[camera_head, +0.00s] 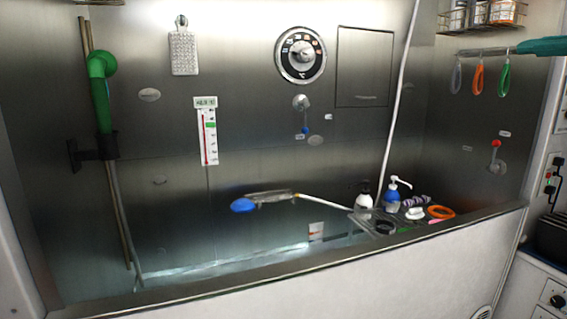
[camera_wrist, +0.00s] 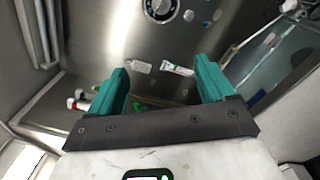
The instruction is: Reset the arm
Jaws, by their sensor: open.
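My gripper (camera_wrist: 162,80) shows in the wrist view with its two teal fingers wide apart. Nothing is held between them. Behind the fingers is the metal wall of the tub, with the round dial (camera_wrist: 160,8) at the top of the view. In the head view a teal piece (camera_head: 541,46) juts in from the right edge by the hook rail. Its colour matches my fingers, but I cannot tell whether it is part of my gripper. The rest of my arm is not clearly seen.
The tub's front rim (camera_head: 300,262) runs across the head view. Coloured loops, one orange (camera_head: 478,79), hang from the rail. The left basin is clear.

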